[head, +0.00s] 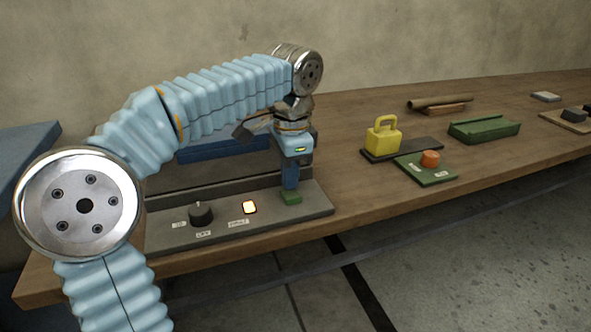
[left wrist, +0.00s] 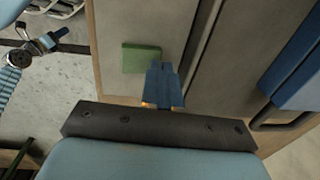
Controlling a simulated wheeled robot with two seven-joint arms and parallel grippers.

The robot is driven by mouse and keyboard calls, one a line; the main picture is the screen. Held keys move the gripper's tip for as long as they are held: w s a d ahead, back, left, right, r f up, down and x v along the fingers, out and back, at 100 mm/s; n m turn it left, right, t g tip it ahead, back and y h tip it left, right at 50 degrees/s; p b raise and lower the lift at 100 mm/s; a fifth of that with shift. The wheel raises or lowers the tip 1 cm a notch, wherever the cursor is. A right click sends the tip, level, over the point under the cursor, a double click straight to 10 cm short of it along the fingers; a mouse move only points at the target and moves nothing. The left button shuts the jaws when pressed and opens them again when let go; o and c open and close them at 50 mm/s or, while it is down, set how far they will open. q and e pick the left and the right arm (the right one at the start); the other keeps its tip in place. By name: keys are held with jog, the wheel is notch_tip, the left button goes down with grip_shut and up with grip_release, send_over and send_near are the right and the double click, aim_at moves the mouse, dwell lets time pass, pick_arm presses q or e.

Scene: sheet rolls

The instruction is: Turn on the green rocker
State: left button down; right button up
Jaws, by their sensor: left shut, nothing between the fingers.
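The green rocker (head: 291,198) sits at the right end of a grey control panel (head: 185,236) on the table. It also shows in the left wrist view (left wrist: 141,58) as a green block just ahead of the fingertips. My left gripper (head: 290,187) points down with its blue fingers shut and empty, right over the rocker. In the left wrist view the fingers (left wrist: 163,82) overlap the rocker's near right corner; I cannot tell whether they touch it.
Behind is a dark blue bar (head: 225,150). To the right are a yellow padlock-shaped block (head: 383,138), a green plate with an orange knob (head: 430,158) and a green tray (head: 484,131).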

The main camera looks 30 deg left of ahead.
aim_at(291, 191)
pick_arm(q)
jog(key=shift+s, duration=0.2)
jog(key=shift+s+d+r, duration=0.25)
jog(key=shift+s+d, duration=0.2)
jog(key=shift+d, duration=0.15)
jog(key=shift+r, duration=0.1)
jog(key=shift+r+p, duration=0.35)
jog(key=shift+p, duration=0.3)
jog(key=r+p, duration=0.2)
jog(key=r, duration=0.1)
jog(key=r+p, duration=0.1)
jog(key=shift+w+a+r, duration=0.15)
jog(key=shift+w+a, duration=0.05)
jog(key=shift+w, duration=0.05)
notch_tip(291, 191, up, 9)
jog(key=a, duration=0.1)
jog(key=shift+w, duration=0.4)
jog(key=shift+f, duration=0.2)
